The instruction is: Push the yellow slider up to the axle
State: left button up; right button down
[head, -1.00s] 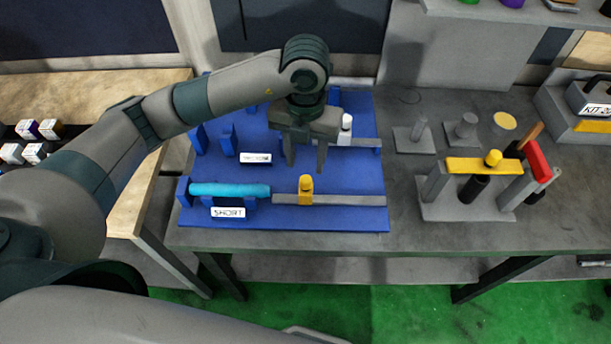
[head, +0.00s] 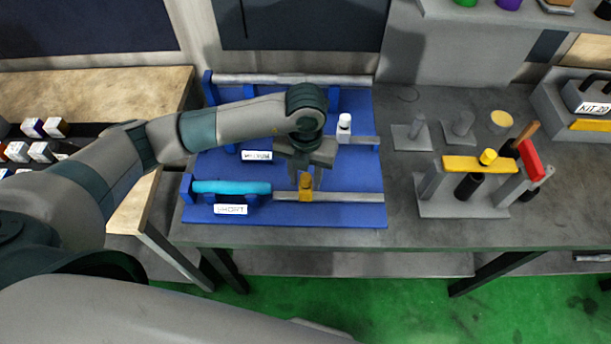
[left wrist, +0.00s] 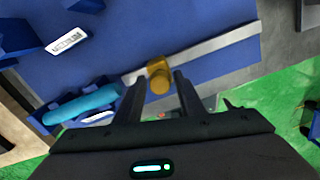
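The yellow slider (head: 306,187) stands on a grey rail (head: 345,197) at the front of the blue board. The cyan axle (head: 231,187) lies in its holder at the rail's left end, behind the SHORT label (head: 231,210). A gap of bare rail lies between slider and axle. My left gripper (head: 306,184) is open and low over the slider. In the left wrist view the slider (left wrist: 159,76) shows between the two spread fingers (left wrist: 158,82); contact cannot be told. The axle (left wrist: 83,103) is left of them. My right gripper is not in view.
A white slider (head: 344,127) sits on another rail farther back, near my left wrist. A long grey axle (head: 290,79) lies at the board's back. Grey stands and a yellow-topped fixture (head: 480,165) stand to the right. The board's front right is clear.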

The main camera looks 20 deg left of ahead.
pick_arm(q)
grip_shut()
jog(key=shift+s+a+f, duration=0.1)
jog(key=shift+a, duration=0.35)
jog(key=s+a+b, duration=0.1)
jog(key=a+b, duration=0.2)
jog(key=a, duration=0.3)
jog(key=shift+s, duration=0.35)
jog(key=shift+a, duration=0.1)
jog(key=shift+o, duration=1.3)
grip_release()
jog(key=shift+o, duration=0.2)
jog(key=shift+s+a, duration=0.1)
jog(key=shift+a, duration=0.05)
